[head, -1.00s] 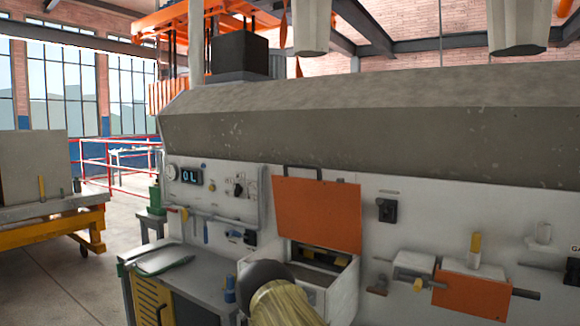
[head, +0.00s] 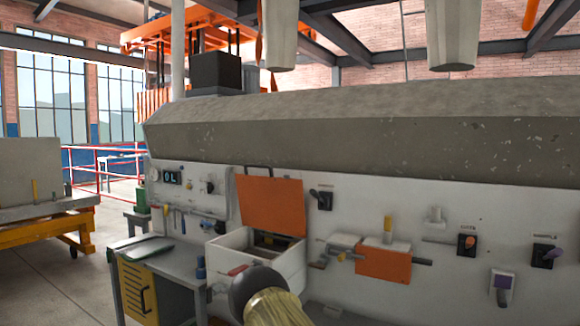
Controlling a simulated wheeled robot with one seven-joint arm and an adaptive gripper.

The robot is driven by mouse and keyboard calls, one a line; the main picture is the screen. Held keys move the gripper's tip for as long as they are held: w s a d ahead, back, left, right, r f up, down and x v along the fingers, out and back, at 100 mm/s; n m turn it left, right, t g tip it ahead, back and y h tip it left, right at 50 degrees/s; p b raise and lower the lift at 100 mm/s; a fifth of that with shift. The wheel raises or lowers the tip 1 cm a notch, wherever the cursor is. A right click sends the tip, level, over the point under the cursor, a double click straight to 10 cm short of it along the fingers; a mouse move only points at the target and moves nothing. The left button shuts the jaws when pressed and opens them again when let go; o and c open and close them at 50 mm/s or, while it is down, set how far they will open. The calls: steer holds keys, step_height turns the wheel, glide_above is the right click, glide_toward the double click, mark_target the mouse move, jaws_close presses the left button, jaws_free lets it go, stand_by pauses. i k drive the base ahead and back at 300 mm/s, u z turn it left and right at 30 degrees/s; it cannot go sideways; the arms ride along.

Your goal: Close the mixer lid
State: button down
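The orange lid (head: 270,205) stands raised, tilted back against the white wall panel, with a dark handle loop along its top edge. Below it is a white box (head: 226,262), open at the top, with a dark interior partly showing. I take this box and lid to be the mixer. A dark round part with a brass-coloured body rises from the bottom edge in front of the box and hides some of its front; it may be my arm. My gripper's fingers do not show.
A grey workbench (head: 175,258) with a yellow-fronted cabinet (head: 138,288) stands left of the box. Right of the lid, another orange plate (head: 383,263) and several switches sit on the wall. A heavy grey beam (head: 350,135) runs above. Open floor (head: 50,285) lies at left.

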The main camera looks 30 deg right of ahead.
mark_target(270, 203)
steer(key=z, duration=0.8)
steer(key=i, duration=0.15)
